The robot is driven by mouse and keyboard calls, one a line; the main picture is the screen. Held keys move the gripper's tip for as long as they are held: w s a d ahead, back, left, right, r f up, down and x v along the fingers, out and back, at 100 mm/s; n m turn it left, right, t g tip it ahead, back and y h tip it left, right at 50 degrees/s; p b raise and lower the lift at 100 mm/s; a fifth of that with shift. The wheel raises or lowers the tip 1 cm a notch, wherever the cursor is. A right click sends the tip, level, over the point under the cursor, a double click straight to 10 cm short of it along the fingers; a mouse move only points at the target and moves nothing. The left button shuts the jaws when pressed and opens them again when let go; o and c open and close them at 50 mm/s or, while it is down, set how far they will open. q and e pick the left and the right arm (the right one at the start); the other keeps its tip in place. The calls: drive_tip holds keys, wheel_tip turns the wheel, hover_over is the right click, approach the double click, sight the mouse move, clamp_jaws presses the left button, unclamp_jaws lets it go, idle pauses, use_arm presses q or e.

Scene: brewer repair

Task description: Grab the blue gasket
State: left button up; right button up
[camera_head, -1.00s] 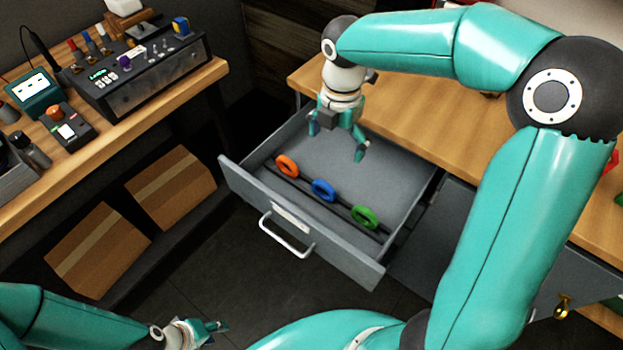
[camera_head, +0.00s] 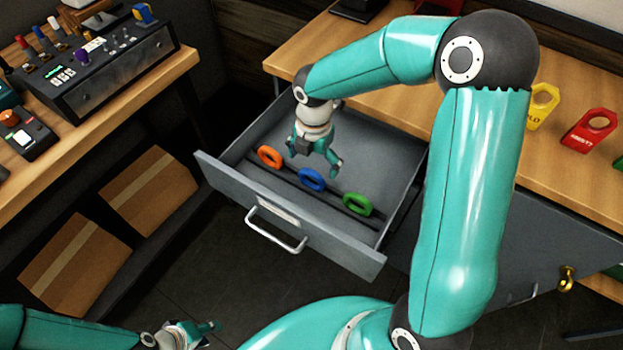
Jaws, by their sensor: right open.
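The blue gasket (camera_head: 311,180) is a ring standing in a dark rack in the open grey drawer (camera_head: 362,150). An orange gasket (camera_head: 270,157) stands to its left and a green gasket (camera_head: 357,205) to its right. My right gripper (camera_head: 313,164) is open and empty, pointing down over the drawer just behind the blue gasket. I cannot tell its exact height above the gasket.
The drawer front with its handle (camera_head: 275,232) faces me. A wooden worktop (camera_head: 390,115) lies behind the drawer, with a yellow tag (camera_head: 541,106) and a red tag (camera_head: 590,131). Left are a bench with a control box (camera_head: 105,75) and cardboard boxes (camera_head: 150,190) below.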

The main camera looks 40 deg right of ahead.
sight(311, 171)
drive_tip(key=shift+s+a+f, duration=0.1)
drive_tip(key=shift+a+f, duration=0.1)
drive_tip(key=shift+f, duration=1.3)
drive_tip(key=shift+s+a+f, duration=0.1)
drive_tip(key=shift+a+f, duration=0.05)
drive_tip(key=shift+f, duration=1.35)
drive_tip(key=shift+w, duration=0.1)
drive_tip(key=c, duration=0.9)
